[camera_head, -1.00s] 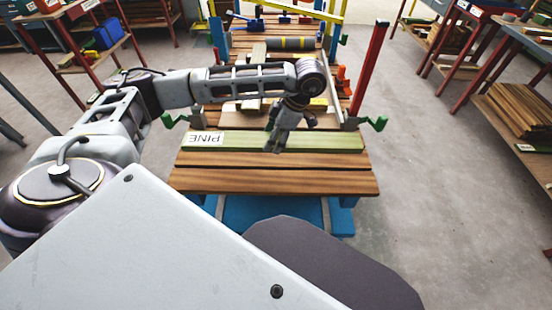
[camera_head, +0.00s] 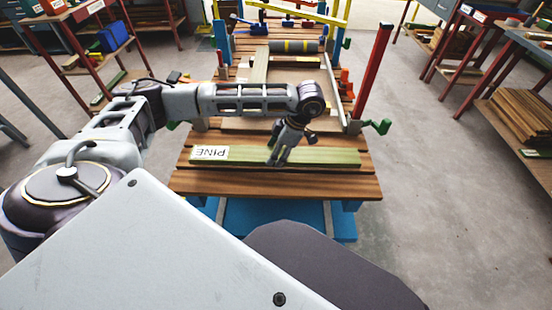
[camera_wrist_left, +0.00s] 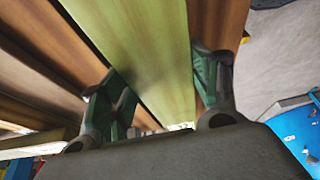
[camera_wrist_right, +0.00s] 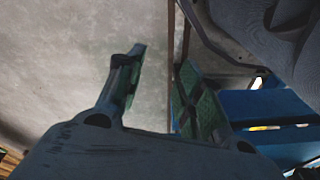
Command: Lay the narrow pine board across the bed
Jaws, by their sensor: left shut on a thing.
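The narrow pine board (camera_head: 325,155) is pale green with a white PINE label at its left end. It lies crosswise over the near end of the brown slatted bed (camera_head: 330,187); I cannot tell whether it touches the slats. My left gripper (camera_head: 277,161) is shut on the board near its middle. In the left wrist view, its green fingers (camera_wrist_left: 160,88) stand on both sides of the board (camera_wrist_left: 150,55). My right gripper (camera_wrist_right: 160,75) shows only in the right wrist view, open and empty above the grey floor.
Loaded shelves (camera_head: 516,100) stand at the right, with clear floor between.

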